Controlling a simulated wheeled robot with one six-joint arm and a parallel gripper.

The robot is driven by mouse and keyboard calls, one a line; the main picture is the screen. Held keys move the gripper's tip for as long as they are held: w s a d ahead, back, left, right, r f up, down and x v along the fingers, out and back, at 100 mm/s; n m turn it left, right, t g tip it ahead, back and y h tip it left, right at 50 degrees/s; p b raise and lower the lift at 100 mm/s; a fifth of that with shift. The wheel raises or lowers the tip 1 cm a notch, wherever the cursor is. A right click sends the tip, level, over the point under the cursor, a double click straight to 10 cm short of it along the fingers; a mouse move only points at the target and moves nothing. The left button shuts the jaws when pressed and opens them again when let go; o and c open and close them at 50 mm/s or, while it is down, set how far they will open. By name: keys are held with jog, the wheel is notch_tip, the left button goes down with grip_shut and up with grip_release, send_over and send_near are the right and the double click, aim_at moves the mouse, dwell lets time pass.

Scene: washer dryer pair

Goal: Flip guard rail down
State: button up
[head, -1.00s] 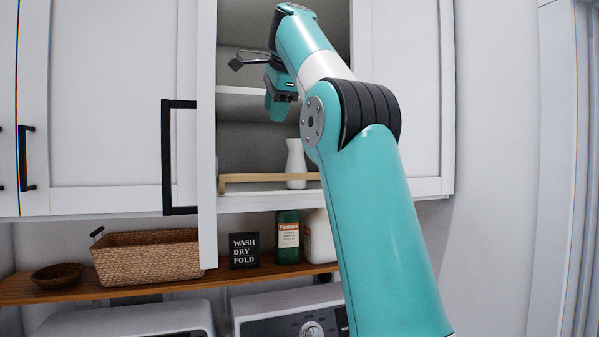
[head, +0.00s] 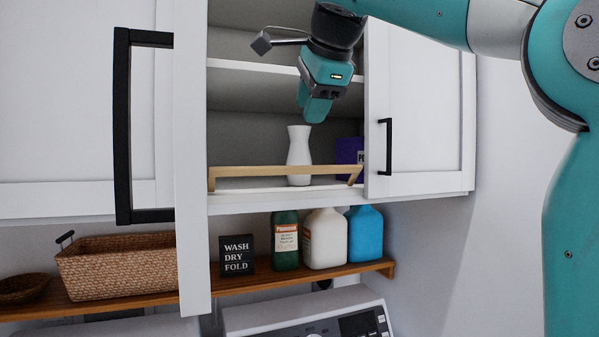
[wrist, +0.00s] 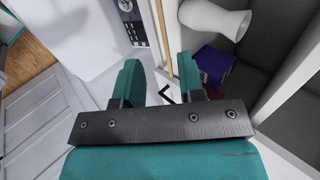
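The guard rail (head: 270,171) is a light wooden bar along the front of the cabinet's lower shelf. It stands raised above the shelf edge, with a short end arm at each side. In the wrist view it shows as a thin tan strip (wrist: 161,38) beyond the fingers. My gripper (head: 314,112) is above the rail in the head view, near the top of the white vase. In the wrist view my gripper (wrist: 162,75) has its two teal fingers apart with nothing between them. The rail appears apart from the fingers.
The white vase (head: 299,160) stands behind the rail, with a purple box (head: 349,151) to its right. An open cabinet door (head: 191,150) stands at left; the right door (head: 425,110) is beside the opening. Bottles and a basket (head: 130,268) sit on the wooden shelf below.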

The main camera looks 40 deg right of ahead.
aim_at(292, 167)
jog(key=b+x, duration=0.3)
jog(key=x, duration=1.1)
jog(key=shift+w+f, duration=0.15)
jog(key=shift+c, duration=0.2)
